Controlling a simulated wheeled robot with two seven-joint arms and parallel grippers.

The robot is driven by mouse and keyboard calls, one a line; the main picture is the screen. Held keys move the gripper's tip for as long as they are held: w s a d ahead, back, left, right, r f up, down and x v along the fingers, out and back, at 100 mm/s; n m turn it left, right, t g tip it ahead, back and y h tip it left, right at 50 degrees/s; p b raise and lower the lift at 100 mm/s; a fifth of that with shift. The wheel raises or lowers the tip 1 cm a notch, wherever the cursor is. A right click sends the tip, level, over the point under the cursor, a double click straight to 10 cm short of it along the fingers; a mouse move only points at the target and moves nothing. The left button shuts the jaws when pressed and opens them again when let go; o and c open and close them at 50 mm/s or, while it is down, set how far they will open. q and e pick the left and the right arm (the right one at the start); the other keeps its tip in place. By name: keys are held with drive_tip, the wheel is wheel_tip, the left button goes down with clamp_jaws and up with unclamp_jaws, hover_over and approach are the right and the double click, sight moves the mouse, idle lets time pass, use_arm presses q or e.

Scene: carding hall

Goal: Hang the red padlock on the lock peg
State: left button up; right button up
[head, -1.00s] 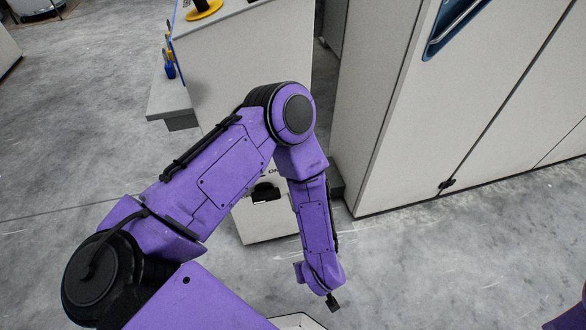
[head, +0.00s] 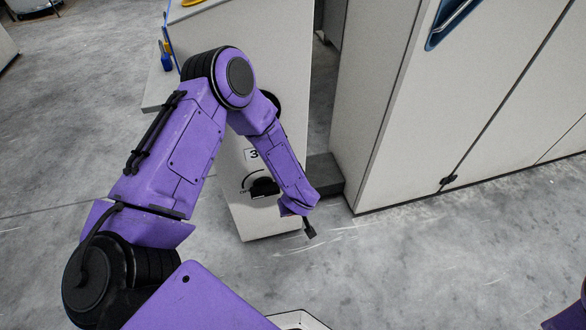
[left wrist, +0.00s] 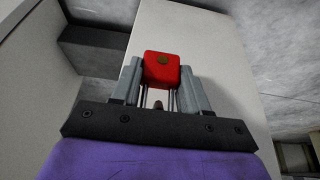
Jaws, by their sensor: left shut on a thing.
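The red padlock (left wrist: 161,68) is between the fingers of my left gripper (left wrist: 160,78) in the left wrist view, its red body at the fingertips and thin metal bars running back from it. In the head view my left gripper (head: 309,229) is a small dark tip pointing down, in front of the pale cabinet's lower right edge. The padlock cannot be made out there. I cannot identify the lock peg in either view. My right gripper is out of view.
The pale cabinet (head: 235,120) carries a black rotary switch (head: 263,187) and a label reading 3 (head: 252,155). A small blue item (head: 166,60) is at its left side. A large pale cabinet (head: 400,130) stands at the right. Grey floor (head: 420,270) is open in front.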

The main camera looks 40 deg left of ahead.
use_arm(q)
drive_tip(key=shift+w+a+f, duration=0.15)
drive_tip(key=shift+a+f, duration=0.05)
drive_tip(key=o, duration=1.1)
drive_tip(key=shift+f, duration=0.1)
